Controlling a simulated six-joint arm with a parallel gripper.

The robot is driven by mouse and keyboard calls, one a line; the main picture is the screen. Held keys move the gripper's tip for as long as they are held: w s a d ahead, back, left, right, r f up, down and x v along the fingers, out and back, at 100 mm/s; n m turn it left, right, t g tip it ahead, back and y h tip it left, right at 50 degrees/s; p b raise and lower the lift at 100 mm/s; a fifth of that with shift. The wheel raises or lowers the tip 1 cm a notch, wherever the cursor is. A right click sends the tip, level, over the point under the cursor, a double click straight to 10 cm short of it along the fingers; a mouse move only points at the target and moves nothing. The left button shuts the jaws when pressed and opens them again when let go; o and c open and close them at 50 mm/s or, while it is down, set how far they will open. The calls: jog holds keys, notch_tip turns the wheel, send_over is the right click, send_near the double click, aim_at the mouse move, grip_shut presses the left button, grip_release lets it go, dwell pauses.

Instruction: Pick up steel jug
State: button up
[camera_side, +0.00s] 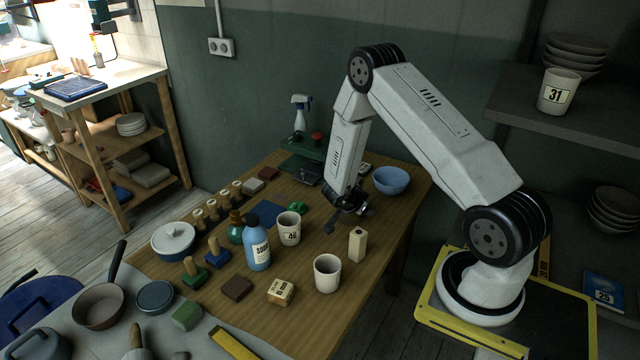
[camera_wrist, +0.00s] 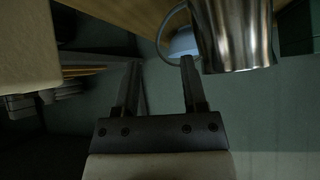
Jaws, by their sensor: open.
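The steel jug (camera_wrist: 235,38) shows in the wrist view at the upper right, shiny and partly cut off by the top edge. Its looped handle curves out to the left, close to the tip of my right-hand finger; I cannot tell whether they touch. My gripper (camera_wrist: 161,63) is open, with nothing between its fingers. In the side view my gripper (camera_side: 350,210) is low over the back right part of the wooden table (camera_side: 325,232). I cannot make out the jug in the side view; it may be hidden by my gripper and arm.
A blue bowl (camera_side: 391,181) stands just behind my gripper. A pale bottle-like block (camera_side: 357,245), a white cup (camera_side: 327,274), a cup marked 46 (camera_side: 289,229) and a blue bottle (camera_side: 257,248) stand in front and to the left. Shelves (camera_side: 575,115) rise at the right.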

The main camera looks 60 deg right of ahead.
jog(key=shift+d, duration=0.1)
jog(key=shift+x, duration=2.55)
grip_shut()
